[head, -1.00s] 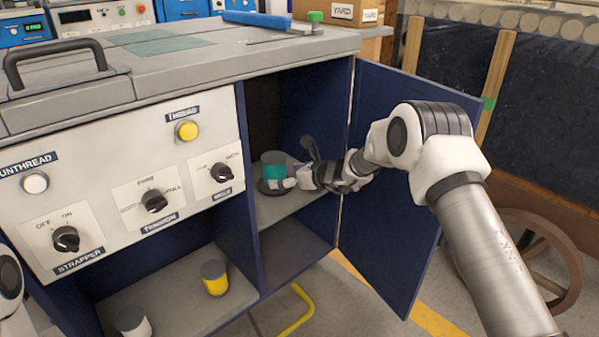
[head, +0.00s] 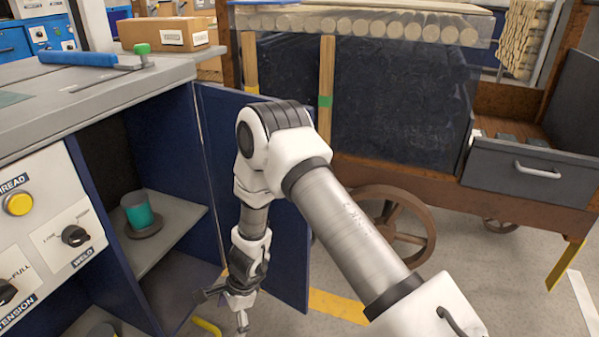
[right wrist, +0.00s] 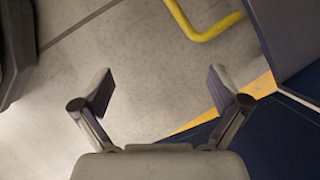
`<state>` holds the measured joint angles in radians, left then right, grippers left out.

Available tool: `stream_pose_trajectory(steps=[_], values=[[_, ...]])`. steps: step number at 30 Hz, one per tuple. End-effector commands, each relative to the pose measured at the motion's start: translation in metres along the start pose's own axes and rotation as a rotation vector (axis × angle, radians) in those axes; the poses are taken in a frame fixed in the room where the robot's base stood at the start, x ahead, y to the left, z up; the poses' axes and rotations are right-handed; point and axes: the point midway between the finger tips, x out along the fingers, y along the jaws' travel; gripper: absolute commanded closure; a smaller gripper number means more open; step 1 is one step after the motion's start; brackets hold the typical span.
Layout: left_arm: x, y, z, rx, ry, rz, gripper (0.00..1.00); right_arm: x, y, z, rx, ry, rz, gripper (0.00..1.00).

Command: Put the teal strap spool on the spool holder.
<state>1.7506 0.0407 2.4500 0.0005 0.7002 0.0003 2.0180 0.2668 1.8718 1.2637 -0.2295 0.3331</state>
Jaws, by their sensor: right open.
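The teal strap spool (head: 138,212), with a grey top, stands upright on a dark round base, the spool holder (head: 145,231), on the cabinet's upper shelf. Whether it is fully seated cannot be told at this size. My right gripper (head: 225,311) is outside the cabinet, below and to the right of the spool and clear of it. In the right wrist view the right gripper (right wrist: 160,88) has its fingers wide apart with only floor between them. The left gripper is out of view.
The open blue cabinet door (head: 288,235) stands beside and behind my right arm. A yellow bent floor rail (head: 207,327) lies below the gripper; it also shows in the right wrist view (right wrist: 205,28). A wooden cart (head: 450,190) stands behind.

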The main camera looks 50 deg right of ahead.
Motion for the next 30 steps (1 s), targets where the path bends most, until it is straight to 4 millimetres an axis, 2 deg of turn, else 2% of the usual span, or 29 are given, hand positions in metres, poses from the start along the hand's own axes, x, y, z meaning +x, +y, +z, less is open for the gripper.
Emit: stream_pose_trajectory(steps=[1, 3, 6, 9, 10, 12, 14, 21, 23, 26, 28, 30], values=[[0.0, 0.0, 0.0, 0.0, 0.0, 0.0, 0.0, 0.016, 0.053, -0.027, -0.194, 0.126, 0.113, 0.02], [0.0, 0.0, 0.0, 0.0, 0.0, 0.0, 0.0, 0.024, 0.12, -0.066, -0.579, 0.283, 0.263, 0.02], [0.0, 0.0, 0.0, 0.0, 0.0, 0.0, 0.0, 0.025, 0.181, -0.091, -1.119, 0.346, 0.382, 0.02], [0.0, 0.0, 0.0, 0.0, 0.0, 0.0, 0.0, 0.026, 0.22, -0.083, -1.516, 0.281, 0.39, 0.02], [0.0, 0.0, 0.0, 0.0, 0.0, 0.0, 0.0, 0.026, 0.229, -0.078, -1.595, 0.255, 0.38, 0.02], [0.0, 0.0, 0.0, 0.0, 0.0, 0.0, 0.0, 0.026, 0.242, -0.068, -1.718, 0.205, 0.354, 0.02], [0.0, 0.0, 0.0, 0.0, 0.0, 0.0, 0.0, 0.026, 0.247, -0.064, -1.764, 0.184, 0.339, 0.02], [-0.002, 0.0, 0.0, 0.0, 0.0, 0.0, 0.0, 0.025, 0.246, -0.062, -1.773, 0.182, 0.332, 0.02], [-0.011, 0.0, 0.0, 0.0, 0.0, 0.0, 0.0, 0.016, 0.246, -0.059, -1.772, 0.182, 0.332, 0.02], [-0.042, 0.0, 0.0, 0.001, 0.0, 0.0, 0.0, -0.013, 0.244, -0.049, -1.771, 0.182, 0.333, 0.02], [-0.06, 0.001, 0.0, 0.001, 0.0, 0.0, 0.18, -0.03, 0.243, -0.043, -1.771, 0.182, 0.333, 0.19], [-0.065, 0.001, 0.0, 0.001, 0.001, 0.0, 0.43, -0.034, 0.243, -0.041, -1.771, 0.182, 0.333, 0.44]])
